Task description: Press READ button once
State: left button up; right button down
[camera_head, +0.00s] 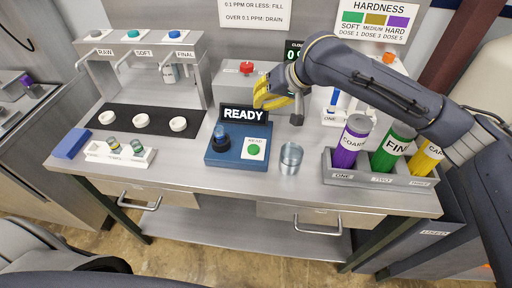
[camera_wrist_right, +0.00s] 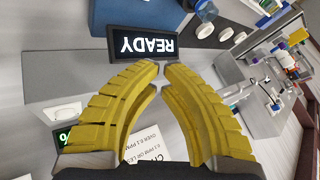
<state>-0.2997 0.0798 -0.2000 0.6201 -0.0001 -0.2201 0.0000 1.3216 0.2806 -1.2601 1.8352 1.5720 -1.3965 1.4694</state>
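The READ button (camera_head: 253,150) is a green disc on a white labelled plate, on the front right of a blue reader base (camera_head: 224,157). The reader's black display (camera_head: 246,114) stands behind it and shows READY; it also shows upside down in the right wrist view (camera_wrist_right: 143,44). My right gripper (camera_head: 259,99), with yellow fingers, hangs above and behind the display, apart from the button. In the right wrist view its fingertips (camera_wrist_right: 161,68) nearly meet, with nothing between them. I cannot make out the button there. My left gripper is in neither view.
A rack (camera_head: 340,178) holds purple, green and yellow cylinders further right. A red-button box (camera_head: 246,68) is behind. The table's front strip is bare.

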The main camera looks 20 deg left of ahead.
jog(key=g, duration=0.1)
send_over(249, 145)
jog(key=f, duration=0.1)
jog(key=shift+f+n, duration=0.15)
jog(key=shift+n, duration=0.25)
jog(key=shift+f, duration=4.4)
jog(key=shift+f, duration=0.9)
jog(key=shift+r, duration=0.9)
jog(key=shift+r, duration=2.5)
